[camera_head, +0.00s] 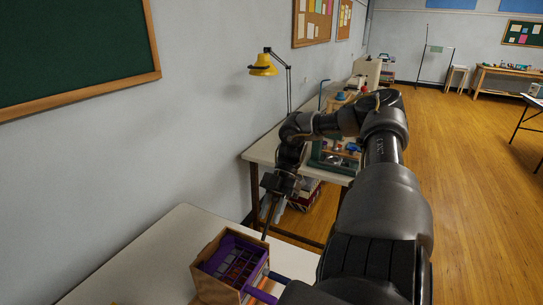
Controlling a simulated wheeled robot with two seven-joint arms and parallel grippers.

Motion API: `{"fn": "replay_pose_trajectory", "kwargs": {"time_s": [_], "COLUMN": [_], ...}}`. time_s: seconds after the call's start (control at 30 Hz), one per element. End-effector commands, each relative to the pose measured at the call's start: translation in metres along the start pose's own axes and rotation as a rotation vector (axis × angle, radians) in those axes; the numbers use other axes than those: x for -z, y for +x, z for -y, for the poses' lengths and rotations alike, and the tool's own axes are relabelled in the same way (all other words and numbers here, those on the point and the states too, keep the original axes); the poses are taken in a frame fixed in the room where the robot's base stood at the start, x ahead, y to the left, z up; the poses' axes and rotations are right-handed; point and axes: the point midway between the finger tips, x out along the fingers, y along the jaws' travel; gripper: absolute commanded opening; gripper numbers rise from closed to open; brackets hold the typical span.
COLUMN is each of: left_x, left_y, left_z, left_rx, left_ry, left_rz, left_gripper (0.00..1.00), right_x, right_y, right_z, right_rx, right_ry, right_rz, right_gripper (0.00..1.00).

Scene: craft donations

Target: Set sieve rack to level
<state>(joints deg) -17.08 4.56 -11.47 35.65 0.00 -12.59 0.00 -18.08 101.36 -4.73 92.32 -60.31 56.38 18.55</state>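A wooden box (208,287) stands on the near white table at the bottom centre. A purple frame (214,262) with a gridded, compartment-like inside sits in it; this may be the sieve rack, and I cannot tell whether it is level. A blue rod (278,277) and a purple rod (262,295) stick out at its right side. My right gripper (267,226) hangs above and behind the box, fingers pointing down, apparently apart from it. Its fingers are seen too edge-on to tell their opening. My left gripper is not in view.
The near white table (135,263) is mostly bare left of the box, along the wall. A second table (262,151) behind it bears a yellow lamp (263,66) and tools. My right arm hides part of that table. Wooden floor (470,190) is open at right.

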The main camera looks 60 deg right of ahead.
Motion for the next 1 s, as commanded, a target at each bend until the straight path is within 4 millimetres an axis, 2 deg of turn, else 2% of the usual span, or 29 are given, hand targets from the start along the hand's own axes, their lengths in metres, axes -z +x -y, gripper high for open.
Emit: {"fn": "replay_pose_trajectory", "kwargs": {"time_s": [0.17,0.4,0.63,0.8,1.0], "left_x": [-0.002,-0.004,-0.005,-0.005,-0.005], "left_y": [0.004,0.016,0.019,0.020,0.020], "left_z": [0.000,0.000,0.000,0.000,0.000], "left_rx": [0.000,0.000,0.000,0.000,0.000], "left_ry": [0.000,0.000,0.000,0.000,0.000], "left_rz": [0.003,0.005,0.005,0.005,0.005], "left_gripper": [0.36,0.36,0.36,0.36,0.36], "right_x": [-0.002,-0.003,-0.002,-0.001,-0.001], "right_y": [-0.010,-0.055,-0.094,-0.107,-0.109], "right_z": [0.000,-0.001,0.000,0.000,0.000], "right_rx": [0.001,-0.001,0.000,-0.001,-0.001], "right_ry": [0.001,0.004,0.006,0.002,-0.001], "right_rz": [0.004,0.008,0.004,0.002,-0.001], "right_gripper": [0.33,0.33,0.33,0.33,0.33]}}
